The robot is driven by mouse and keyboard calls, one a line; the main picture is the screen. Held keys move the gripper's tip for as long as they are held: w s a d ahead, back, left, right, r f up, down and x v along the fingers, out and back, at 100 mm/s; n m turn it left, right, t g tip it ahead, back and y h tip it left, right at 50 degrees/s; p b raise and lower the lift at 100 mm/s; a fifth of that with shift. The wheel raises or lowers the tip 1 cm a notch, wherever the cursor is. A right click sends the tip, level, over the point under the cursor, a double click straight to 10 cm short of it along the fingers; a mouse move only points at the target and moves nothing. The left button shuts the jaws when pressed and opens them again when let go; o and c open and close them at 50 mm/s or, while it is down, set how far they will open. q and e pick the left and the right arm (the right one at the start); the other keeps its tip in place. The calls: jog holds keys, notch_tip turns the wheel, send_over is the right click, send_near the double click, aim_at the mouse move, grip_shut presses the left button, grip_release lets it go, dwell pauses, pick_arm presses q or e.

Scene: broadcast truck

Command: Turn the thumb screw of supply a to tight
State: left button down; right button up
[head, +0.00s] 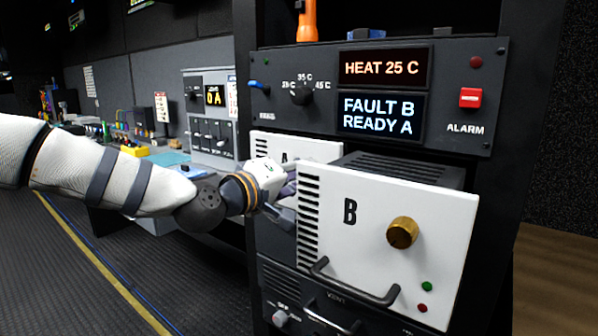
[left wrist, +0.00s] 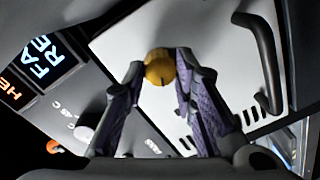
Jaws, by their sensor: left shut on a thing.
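Supply A (head: 316,149) has a white front marked A, set back in the rack and partly covered by supply B (head: 450,225), which stands further out. My left gripper (head: 288,190) reaches in at supply A's front, beside supply B's left edge; its fingertips are hidden there in the head view. In the left wrist view, a brass thumb screw (left wrist: 159,66) with a dark mark sits between the two fingers, in front of a white panel (left wrist: 220,50). The gripper is shut on it. The screw's tightness cannot be told. My right gripper is not in view.
Supply B carries its own brass screw (head: 402,232) and a dark handle (head: 352,288). Above, displays read HEAT 25 C (head: 382,68) and FAULT B, READY A (head: 381,115). A red alarm button (head: 470,98) is at the right. The floor at left (head: 60,280) is clear.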

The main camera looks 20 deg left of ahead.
pick_arm(q)
jog(key=m, duration=1.3)
jog(key=shift+t+y, duration=0.3)
jog(key=shift+t, duration=0.1)
jog(key=shift+m, duration=0.4)
jog(key=c, duration=1.3)
grip_release()
